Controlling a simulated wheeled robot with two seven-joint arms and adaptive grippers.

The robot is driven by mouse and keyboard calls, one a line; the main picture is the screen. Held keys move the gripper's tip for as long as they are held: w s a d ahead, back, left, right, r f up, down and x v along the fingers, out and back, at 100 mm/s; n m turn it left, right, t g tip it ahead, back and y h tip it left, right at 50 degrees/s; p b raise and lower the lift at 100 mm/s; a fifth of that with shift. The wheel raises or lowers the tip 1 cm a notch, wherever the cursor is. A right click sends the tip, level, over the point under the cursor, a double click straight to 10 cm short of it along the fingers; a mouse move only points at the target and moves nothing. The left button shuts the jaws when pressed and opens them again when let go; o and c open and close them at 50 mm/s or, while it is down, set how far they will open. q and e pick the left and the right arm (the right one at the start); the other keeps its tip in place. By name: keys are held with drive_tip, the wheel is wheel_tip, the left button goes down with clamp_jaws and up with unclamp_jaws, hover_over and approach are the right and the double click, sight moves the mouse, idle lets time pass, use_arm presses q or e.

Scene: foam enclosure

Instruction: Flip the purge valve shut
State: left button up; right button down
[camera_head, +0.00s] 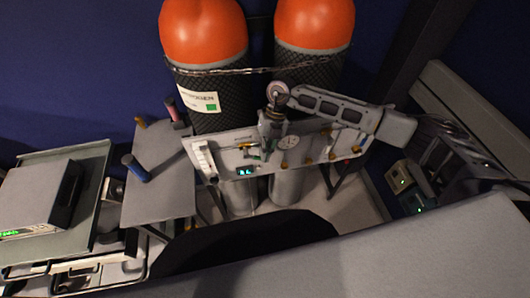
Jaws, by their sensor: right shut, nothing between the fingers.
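A grey valve panel (230,160) stands in front of two gas cylinders. It carries a round gauge (289,142), a small blue-lit display (244,171), a white flow tube (205,158) and several small brass-coloured fittings (326,131). I cannot tell which fitting is the purge valve; it may be partly hidden by my gripper. My right arm comes in from the right, and my right gripper (267,150) points down at the panel's left-middle, just left of the gauge. It is shut and empty. Whether it touches a fitting is too small to tell. My left gripper is out of view.
Two orange-topped cylinders (203,35) stand behind the panel, bound by a chain (225,71). A grey side table (160,185) with a blue cylinder (136,168) is at left, beside an instrument box (38,195). Small lit boxes (400,177) sit at right.

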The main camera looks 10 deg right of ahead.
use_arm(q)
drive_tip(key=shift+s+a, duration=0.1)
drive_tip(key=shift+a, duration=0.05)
use_arm(e)
drive_tip(key=v, duration=0.7)
drive_tip(key=shift+r, duration=0.15)
drive_tip(key=shift+w, duration=0.1)
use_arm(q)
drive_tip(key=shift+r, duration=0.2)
use_arm(e)
drive_tip(key=shift+r, duration=0.2)
use_arm(q)
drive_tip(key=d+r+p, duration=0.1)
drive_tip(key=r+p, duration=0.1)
drive_tip(key=p, duration=0.1)
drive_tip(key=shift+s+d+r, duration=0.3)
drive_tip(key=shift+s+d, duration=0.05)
use_arm(e)
wheel_tip(320, 180, up, 7)
drive_tip(key=s+n+t+h, duration=0.1)
drive_tip(key=n+t+h, duration=0.2)
drive_tip(key=n, duration=1.5)
drive_tip(key=shift+s+d+f+h, duration=0.2)
drive_tip(key=shift+d+f+h, duration=0.05)
drive_tip(key=shift+h, duration=0.25)
